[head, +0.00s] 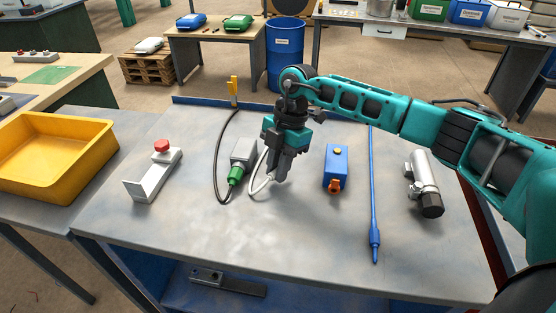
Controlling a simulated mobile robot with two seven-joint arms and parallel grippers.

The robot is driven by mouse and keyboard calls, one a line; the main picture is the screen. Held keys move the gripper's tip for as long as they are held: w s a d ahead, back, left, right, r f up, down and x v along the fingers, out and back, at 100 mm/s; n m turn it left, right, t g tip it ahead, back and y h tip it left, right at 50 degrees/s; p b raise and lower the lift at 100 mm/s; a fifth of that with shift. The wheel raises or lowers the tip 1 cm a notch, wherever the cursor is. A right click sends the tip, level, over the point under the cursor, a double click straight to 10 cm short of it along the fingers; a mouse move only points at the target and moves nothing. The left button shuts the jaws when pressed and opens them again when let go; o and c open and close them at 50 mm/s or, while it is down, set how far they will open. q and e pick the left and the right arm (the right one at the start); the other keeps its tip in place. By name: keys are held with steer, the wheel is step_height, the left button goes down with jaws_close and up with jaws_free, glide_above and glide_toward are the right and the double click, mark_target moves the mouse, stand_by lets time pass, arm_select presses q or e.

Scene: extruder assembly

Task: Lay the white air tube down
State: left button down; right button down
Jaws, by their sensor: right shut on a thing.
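The white air tube (253,187) is a short curved hose on the grey table, between the grey box with the green plug and the blue block. Its loop bends at the left, and one end runs up to my right gripper (272,178). My right gripper points down and is shut on the tube, close to the table top. The fingers hide part of the tube, and I cannot tell whether its whole length touches the table. My left gripper is not in view.
A grey box (243,152) with a green plug (236,174) and black cable stands left of the gripper. A blue block (336,166), blue rod (374,200) and silver cylinder (424,176) lie right. A white bracket (150,178) and yellow tray (60,188) are left. The front table area is clear.

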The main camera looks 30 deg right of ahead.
steer(key=shift+f, duration=0.75)
steer(key=shift+f, duration=0.2)
steer(key=c, duration=0.9)
jaws_free()
steer(key=shift+o, duration=0.3)
steer(key=o, duration=0.5)
